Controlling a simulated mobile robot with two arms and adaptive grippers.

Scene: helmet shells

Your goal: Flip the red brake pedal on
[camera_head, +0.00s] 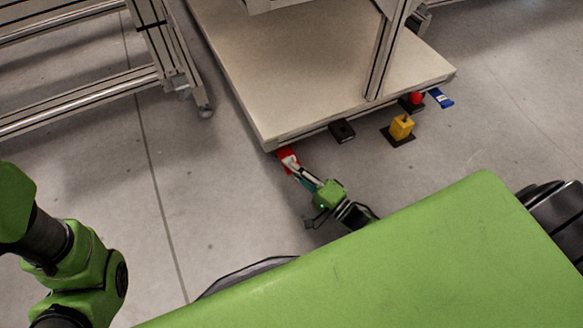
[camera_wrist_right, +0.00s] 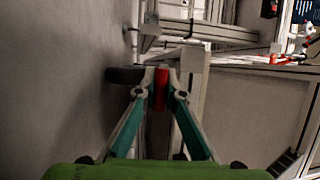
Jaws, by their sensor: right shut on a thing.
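The red brake pedal (camera_head: 286,155) is at the near left corner of the cart's low platform, close to the floor. My right gripper (camera_head: 293,167) reaches it from the near side and covers part of it in the head view. In the right wrist view, the red pedal (camera_wrist_right: 161,90) stands between the two fingertips of my right gripper (camera_wrist_right: 160,84), which are shut on it. Whether the pedal is up or down cannot be told. My left arm shows at the left edge of the head view, but its gripper is out of view.
The beige cart platform (camera_head: 290,75) lies just beyond the pedal. A black block (camera_head: 341,131), a yellow block (camera_head: 401,127) and a blue piece (camera_head: 441,98) line its near edge. A metal frame (camera_head: 160,45) stands at the left. Grey floor is clear between. A dark wheel (camera_wrist_right: 124,75) is beside the pedal.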

